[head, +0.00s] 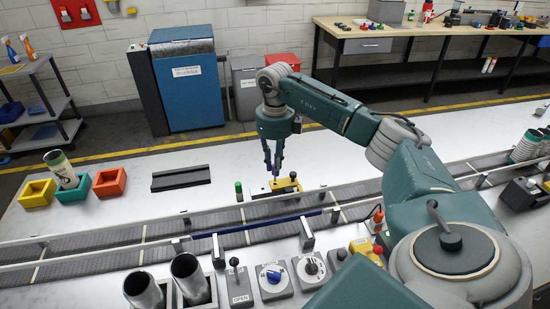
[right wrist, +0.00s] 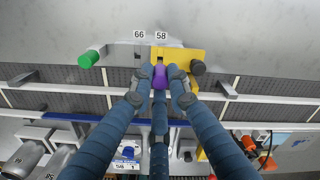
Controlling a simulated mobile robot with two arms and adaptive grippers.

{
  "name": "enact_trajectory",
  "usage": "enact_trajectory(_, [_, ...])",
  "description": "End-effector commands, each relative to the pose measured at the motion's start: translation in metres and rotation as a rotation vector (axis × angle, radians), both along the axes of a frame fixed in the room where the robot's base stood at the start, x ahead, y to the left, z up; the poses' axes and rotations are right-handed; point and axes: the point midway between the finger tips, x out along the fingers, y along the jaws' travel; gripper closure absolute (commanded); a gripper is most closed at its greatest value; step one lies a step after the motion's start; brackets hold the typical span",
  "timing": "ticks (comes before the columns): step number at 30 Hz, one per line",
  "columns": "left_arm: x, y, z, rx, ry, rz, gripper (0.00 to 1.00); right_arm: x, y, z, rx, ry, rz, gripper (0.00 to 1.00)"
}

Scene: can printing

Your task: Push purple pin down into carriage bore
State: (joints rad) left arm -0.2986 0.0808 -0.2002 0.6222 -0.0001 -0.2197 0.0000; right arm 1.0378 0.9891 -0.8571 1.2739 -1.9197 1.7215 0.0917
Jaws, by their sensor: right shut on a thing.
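The purple pin (right wrist: 159,80) is held between the fingertips of my right gripper (right wrist: 160,72). In the head view the right gripper (head: 273,170) reaches down to the yellow carriage (head: 287,185), with a bit of purple between its fingers. The carriage (right wrist: 186,56) sits at the far edge of the conveyor, with a black knob (right wrist: 197,67) on its right. The pin's lower end and the bore are hidden by the fingers, so I cannot tell how deep the pin sits. My left gripper is not in view.
A green-capped pin (head: 239,191) stands left of the carriage. Rails (head: 120,228) run along the conveyor. Yellow, teal and orange bins (head: 109,182) and a black rail block (head: 180,178) lie to the left. Control boxes (head: 274,280) and metal cups (head: 143,291) line the front.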

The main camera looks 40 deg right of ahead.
Motion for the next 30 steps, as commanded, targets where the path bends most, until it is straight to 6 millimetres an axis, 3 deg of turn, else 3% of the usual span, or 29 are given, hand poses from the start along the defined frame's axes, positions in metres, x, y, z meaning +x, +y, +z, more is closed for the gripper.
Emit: enact_trajectory(30, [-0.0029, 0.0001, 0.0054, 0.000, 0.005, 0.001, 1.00, -0.0001, -0.0002, 0.0002, 0.000, 0.001, 0.000, 1.00])
